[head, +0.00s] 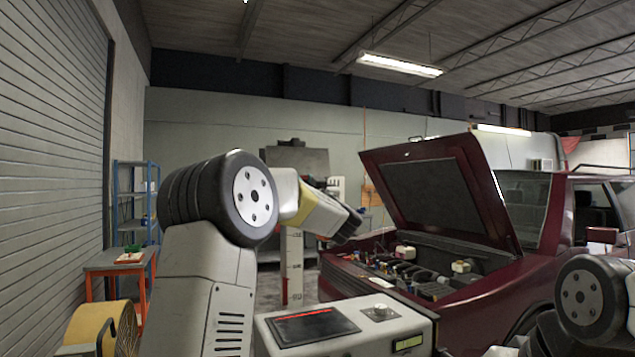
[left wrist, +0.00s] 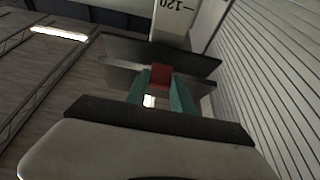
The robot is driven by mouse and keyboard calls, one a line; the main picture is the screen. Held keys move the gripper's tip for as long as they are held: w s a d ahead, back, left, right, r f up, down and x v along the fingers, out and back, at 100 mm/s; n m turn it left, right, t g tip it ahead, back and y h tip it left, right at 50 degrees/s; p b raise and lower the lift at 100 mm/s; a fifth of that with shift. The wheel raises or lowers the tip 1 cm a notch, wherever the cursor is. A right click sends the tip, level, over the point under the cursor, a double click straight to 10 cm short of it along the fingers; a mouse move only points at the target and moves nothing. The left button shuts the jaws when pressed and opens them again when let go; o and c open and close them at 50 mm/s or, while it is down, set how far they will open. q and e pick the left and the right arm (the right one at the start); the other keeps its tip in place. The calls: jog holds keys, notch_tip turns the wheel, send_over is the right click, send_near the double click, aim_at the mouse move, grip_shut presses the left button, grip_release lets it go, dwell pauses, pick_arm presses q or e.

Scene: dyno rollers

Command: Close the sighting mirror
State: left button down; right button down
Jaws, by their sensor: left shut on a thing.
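The sighting mirror appears to be the dark grey panel (head: 305,159) on a pale upright post with scale marks (head: 292,268), beyond my left arm in the head view. In the left wrist view, dark panels (left wrist: 125,52) cross in front of the post (left wrist: 172,25), which carries the number 120. My left gripper (left wrist: 160,78) has its teal fingers shut on a small red piece (left wrist: 161,72) at the panels. My left forearm hides part of the post in the head view. My right gripper is not in view.
A dark red car (head: 480,310) with its hood (head: 430,190) raised stands at right. A console (head: 345,330) with a dark screen is in front. An orange-legged bench (head: 120,262) and blue shelf (head: 136,205) stand at left.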

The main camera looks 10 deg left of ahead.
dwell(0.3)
pick_arm(q)
jog(key=shift+w+a+f, duration=0.45)
jog(key=shift+w+f, duration=0.25)
jog(key=shift+f, duration=0.05)
jog(key=shift+w+a+f, duration=0.45)
jog(key=shift+w+f, duration=0.2)
jog(key=shift+f, duration=0.1)
jog(key=c, duration=1.1)
grip_release()
jog(key=shift+w+f, duration=0.1)
jog(key=v, duration=0.7)
jog(key=shift+s+d, duration=0.2)
jog(key=shift+s, duration=0.2)
